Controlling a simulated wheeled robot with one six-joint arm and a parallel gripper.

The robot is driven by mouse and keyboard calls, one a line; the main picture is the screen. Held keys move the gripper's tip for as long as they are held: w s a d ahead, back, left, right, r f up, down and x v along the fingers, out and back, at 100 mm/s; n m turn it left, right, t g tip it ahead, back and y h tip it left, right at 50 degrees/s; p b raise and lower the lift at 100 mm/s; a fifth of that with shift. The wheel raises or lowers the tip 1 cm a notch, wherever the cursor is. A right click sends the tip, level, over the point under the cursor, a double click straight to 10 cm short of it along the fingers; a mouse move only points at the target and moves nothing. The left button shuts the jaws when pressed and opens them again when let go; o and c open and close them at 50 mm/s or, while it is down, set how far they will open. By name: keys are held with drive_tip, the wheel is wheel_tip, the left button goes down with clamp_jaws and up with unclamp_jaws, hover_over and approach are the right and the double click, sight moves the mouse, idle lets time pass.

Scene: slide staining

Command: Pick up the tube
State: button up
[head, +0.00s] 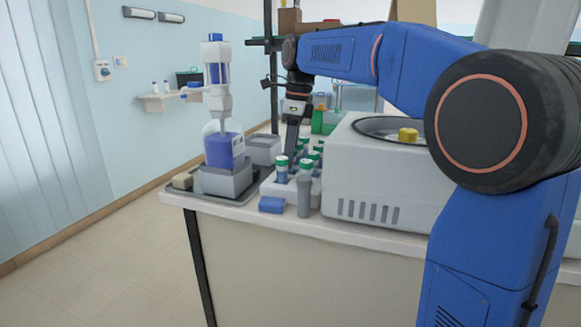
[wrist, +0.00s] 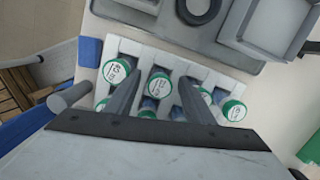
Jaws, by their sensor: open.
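Several tubes with green caps and white labelled tops stand in a white rack (head: 268,188) on the bench. In the wrist view, one capped tube (wrist: 159,83) is between my fingers, and another cap (wrist: 148,107) is closer to the camera. More capped tubes stand to the left (wrist: 116,71) and right (wrist: 233,110). My gripper (wrist: 160,88) is open, with a finger on each side of the middle tube; I cannot tell whether either touches it. In the head view, my gripper (head: 292,138) points down over the rack, its tips partly hidden by tubes.
A grey cylinder (head: 305,197) stands at the rack's front right, and a blue block (head: 271,205) lies in front. A white centrifuge (head: 385,185) is close on the right. A blue-and-white device (head: 222,148) stands on a grey tray (head: 185,196) at left.

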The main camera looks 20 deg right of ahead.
drive_tip(key=c, duration=1.1)
